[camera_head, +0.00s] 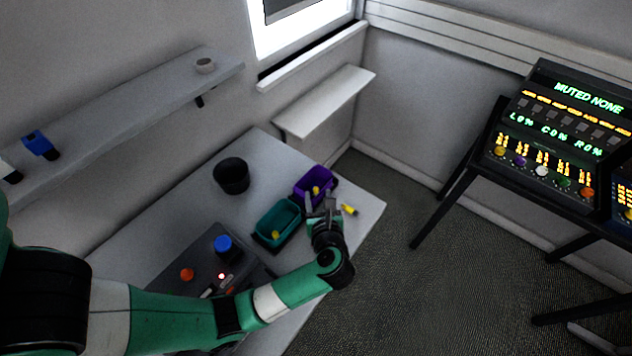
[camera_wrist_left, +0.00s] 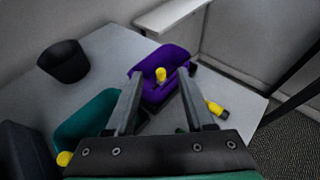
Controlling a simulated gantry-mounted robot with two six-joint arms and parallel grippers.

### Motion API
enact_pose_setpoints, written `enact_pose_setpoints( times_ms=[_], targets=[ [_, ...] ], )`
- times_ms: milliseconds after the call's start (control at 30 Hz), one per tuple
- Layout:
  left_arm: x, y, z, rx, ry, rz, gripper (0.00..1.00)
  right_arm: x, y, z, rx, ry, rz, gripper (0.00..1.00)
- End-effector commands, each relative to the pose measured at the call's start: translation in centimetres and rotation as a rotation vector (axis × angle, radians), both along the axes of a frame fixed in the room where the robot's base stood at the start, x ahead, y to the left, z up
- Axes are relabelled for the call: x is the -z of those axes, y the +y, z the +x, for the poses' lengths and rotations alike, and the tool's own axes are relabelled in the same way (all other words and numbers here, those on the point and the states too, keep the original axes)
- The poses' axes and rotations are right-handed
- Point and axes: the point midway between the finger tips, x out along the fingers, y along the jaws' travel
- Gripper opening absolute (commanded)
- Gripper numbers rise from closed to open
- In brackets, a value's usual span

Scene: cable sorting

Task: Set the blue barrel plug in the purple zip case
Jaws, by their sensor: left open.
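The purple zip case (camera_head: 328,183) stands open near the table's far right corner, with a small yellow piece (camera_head: 315,190) in it. It also shows in the left wrist view (camera_wrist_left: 177,55), with the yellow piece (camera_wrist_left: 160,74) between my fingers' lines. My left gripper (camera_head: 321,204) is open and empty, above the table at the case's near side; its fingers (camera_wrist_left: 161,82) point toward the case. A yellow plug with a dark end (camera_head: 349,210) lies on the table right of the gripper. I cannot identify a blue barrel plug for certain. My right gripper is not in view.
A teal case (camera_head: 264,222) with a yellow piece stands left of the gripper. A black pot (camera_head: 231,175) is behind. A blue round object (camera_head: 223,242) is on the dark panel. A blue-and-black object (camera_head: 38,143) is on the wall shelf (camera_head: 130,100).

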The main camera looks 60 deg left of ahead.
Motion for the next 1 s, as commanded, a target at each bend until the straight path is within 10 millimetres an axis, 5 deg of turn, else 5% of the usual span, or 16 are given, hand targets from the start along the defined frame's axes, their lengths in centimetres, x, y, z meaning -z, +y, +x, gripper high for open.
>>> enact_pose_setpoints(
  times_ms=[200,567,667,767,900,1000],
  targets=[
    [-0.9,-2.0,-0.7,0.0,0.0,0.001,0.54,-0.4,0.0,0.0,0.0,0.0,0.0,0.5],
    [-1.0,-2.0,-0.6,0.001,-0.003,0.004,0.54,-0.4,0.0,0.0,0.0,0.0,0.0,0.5],
    [-3.2,-1.8,0.5,0.031,-0.038,0.06,0.54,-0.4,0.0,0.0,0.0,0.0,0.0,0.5],
    [-9.5,-1.4,3.0,0.105,-0.125,0.227,0.54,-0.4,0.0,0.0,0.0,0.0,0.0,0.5],
    [-24.6,-3.0,5.1,0.207,-0.248,0.676,0.54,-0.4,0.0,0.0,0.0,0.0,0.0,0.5],
    [-35.9,-6.7,3.9,0.208,-0.255,1.088,0.54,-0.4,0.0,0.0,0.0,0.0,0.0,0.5]
  ],
)
